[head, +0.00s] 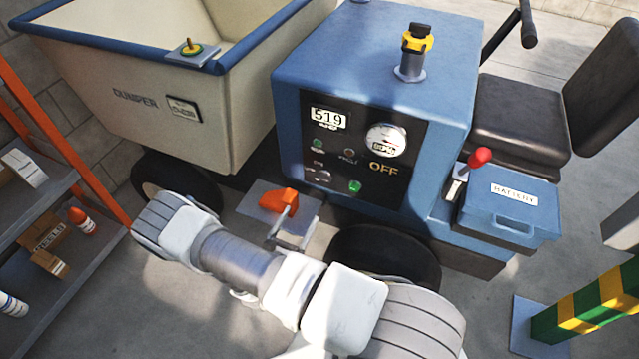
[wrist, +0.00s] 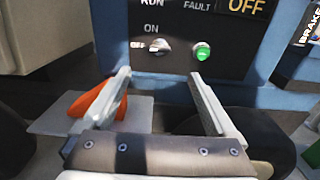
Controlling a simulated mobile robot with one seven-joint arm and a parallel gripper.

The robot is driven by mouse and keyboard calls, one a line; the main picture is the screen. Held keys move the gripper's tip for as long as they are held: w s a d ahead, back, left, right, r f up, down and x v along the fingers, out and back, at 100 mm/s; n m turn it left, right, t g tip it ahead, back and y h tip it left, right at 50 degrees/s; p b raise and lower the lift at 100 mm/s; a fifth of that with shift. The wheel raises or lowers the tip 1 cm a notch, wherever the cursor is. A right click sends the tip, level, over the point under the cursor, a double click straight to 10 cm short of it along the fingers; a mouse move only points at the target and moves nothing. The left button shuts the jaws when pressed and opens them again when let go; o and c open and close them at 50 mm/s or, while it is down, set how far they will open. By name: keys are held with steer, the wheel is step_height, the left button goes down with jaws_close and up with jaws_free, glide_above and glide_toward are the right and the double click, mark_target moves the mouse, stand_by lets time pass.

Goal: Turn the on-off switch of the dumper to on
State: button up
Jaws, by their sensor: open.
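The dumper (head: 370,50) has a black control panel (head: 340,130) on its blue body, with a lit OFF sign (head: 383,167). The on-off switch (head: 318,176) is small at the panel's lower left. My gripper (wrist: 160,76) is open and empty. Its fingers point at the panel's lower edge, and the switch shows beyond and slightly above the gap, apart from both fingertips.
A green button (wrist: 203,50) sits right of the switch. An orange handle (head: 278,200) on a grey plate is close to the left finger in the wrist view. A red-knobbed lever (head: 479,157) and battery box (head: 510,210) stand right. A shelf (head: 60,190) is at left.

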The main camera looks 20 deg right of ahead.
mark_target(322, 180)
steer(key=b+x, duration=0.2)
steer(key=x, duration=1.2)
steer(key=c, duration=1.4)
steer(key=shift+o, duration=0.2)
